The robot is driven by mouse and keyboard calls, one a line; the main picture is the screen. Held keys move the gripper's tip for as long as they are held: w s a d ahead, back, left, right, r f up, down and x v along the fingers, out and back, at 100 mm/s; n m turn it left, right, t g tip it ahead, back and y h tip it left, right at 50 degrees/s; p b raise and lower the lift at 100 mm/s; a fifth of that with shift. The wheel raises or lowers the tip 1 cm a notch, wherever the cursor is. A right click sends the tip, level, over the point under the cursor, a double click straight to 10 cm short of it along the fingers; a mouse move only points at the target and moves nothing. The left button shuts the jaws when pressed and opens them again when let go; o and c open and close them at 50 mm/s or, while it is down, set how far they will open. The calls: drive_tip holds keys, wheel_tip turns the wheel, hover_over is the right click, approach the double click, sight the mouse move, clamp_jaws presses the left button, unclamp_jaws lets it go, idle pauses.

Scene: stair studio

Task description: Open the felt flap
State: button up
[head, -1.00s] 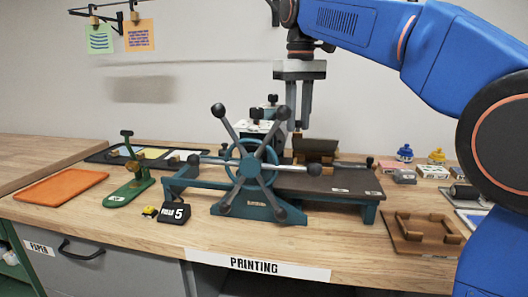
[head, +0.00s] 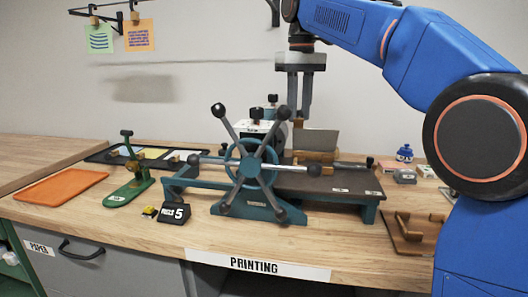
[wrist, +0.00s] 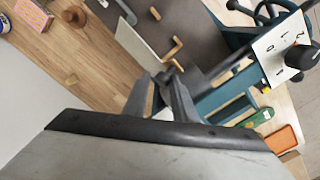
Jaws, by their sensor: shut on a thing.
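The felt flap (head: 318,141) appears to be the grey panel standing raised on the press bed (head: 330,181), behind small wooden pieces (head: 314,158). In the wrist view the flap (wrist: 138,45) is a thin pale panel seen nearly edge-on. My gripper (head: 299,119) points down at the flap's upper left end in the head view. In the wrist view my gripper (wrist: 170,76) is shut by the panel's near end, on a small dark part that seems to belong to the flap. The fingers partly hide the grip.
The teal press wheel (head: 249,164) with long spokes stands left of the flap, close to my gripper. A wooden frame (head: 415,231) lies at the right. An orange tray (head: 60,187) is far left.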

drive_tip(key=shift+w+d+r, duration=0.15)
drive_tip(key=shift+w, duration=0.5)
drive_tip(key=shift+w+d+r, duration=0.1)
drive_tip(key=shift+w+d, duration=0.05)
drive_tip(key=shift+w, duration=0.45)
drive_tip(key=shift+w+d+r, duration=0.15)
drive_tip(key=shift+w, duration=0.5)
drive_tip(key=o, duration=1)
drive_tip(key=shift+d, duration=0.1)
drive_tip(key=shift+o, duration=0.2)
drive_tip(key=shift+s, duration=0.15)
